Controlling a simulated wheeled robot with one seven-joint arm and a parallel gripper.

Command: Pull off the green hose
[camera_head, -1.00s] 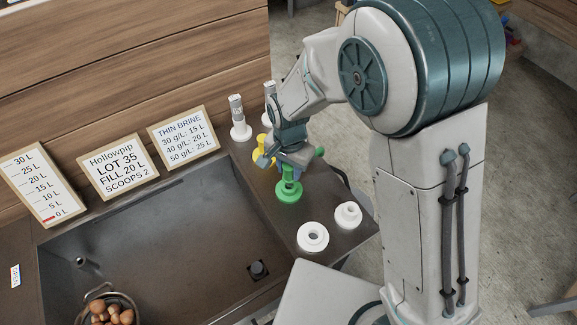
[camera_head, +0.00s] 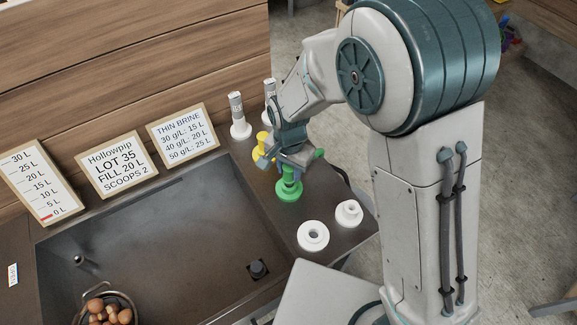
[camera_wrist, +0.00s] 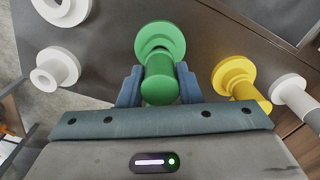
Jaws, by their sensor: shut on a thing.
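The green hose (camera_head: 289,190) stands on the dark counter to the right of the basin, as a round green flange with a narrower green cylinder rising from it. In the wrist view the green hose (camera_wrist: 163,45) shows its flange at the top and its cylinder between my two blue fingers. My gripper (camera_wrist: 158,84) is shut on that cylinder, one finger on each side. In the head view my gripper (camera_head: 290,170) sits right above the flange and hides the cylinder's upper part. A small green piece shows at the gripper's right side.
A yellow flanged piece (camera_head: 262,148) stands close behind the gripper. Two white flanged rings (camera_head: 313,236) lie in front, near the counter's edge. White posts (camera_head: 240,118) stand at the back. The metal basin (camera_head: 170,235) holds a basket of brown chestnuts (camera_head: 108,312).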

